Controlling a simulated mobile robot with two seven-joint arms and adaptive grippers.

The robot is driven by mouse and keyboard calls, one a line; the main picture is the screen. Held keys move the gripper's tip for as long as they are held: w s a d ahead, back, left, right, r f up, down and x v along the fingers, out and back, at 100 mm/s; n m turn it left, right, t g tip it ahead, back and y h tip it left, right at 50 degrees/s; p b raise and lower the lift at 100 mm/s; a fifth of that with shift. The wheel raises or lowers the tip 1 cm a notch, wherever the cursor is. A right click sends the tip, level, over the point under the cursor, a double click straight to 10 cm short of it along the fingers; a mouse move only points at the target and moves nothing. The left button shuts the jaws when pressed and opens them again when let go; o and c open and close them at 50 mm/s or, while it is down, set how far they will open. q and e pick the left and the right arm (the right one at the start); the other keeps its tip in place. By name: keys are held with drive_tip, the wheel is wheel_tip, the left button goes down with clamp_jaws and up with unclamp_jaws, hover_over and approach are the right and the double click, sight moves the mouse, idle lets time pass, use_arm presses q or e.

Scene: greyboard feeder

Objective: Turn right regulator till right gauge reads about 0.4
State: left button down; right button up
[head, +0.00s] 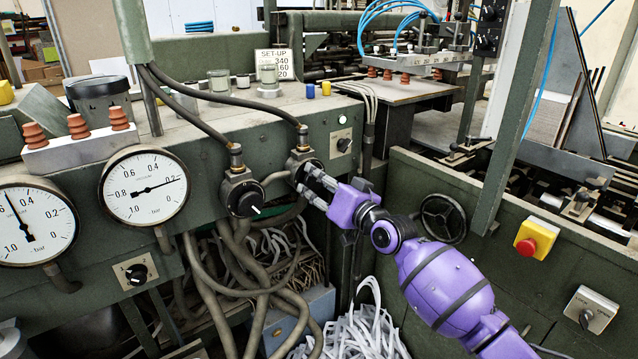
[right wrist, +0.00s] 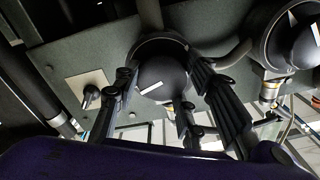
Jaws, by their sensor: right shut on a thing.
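The right gauge (head: 145,187) is a round white dial, and its needle points right, close to the 0.2 mark. The right regulator (head: 305,165) has a dark round knob on the green panel. My right gripper (head: 312,184) reaches it from the lower right and is shut on the knob. In the right wrist view the knob (right wrist: 161,72) with its white mark sits between the fingers (right wrist: 165,95). In the head view the fingers hide part of the knob. My left gripper is not in view.
The left regulator (head: 242,194) stands close beside on the left. The left gauge (head: 32,226) has its needle pointing up and left. A small switch (head: 343,145) is just right of the held knob. Hoses hang below, and a red stop button (head: 525,246) is at right.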

drive_tip(key=m, duration=0.5)
drive_tip(key=shift+f+m+p, duration=0.15)
drive_tip(key=shift+m+p, duration=0.15)
drive_tip(key=shift+p, duration=0.05)
drive_tip(key=m, duration=0.2)
drive_tip(key=shift+s+m+p, duration=0.1)
drive_tip(key=shift+m+p, duration=0.2)
drive_tip(key=shift+a+f+m, duration=0.1)
drive_tip(key=shift+m, duration=0.4)
drive_tip(key=shift+f, duration=0.1)
drive_tip(key=o, duration=1)
drive_tip(key=shift+o, duration=0.7)
drive_tip(key=shift+r, duration=0.2)
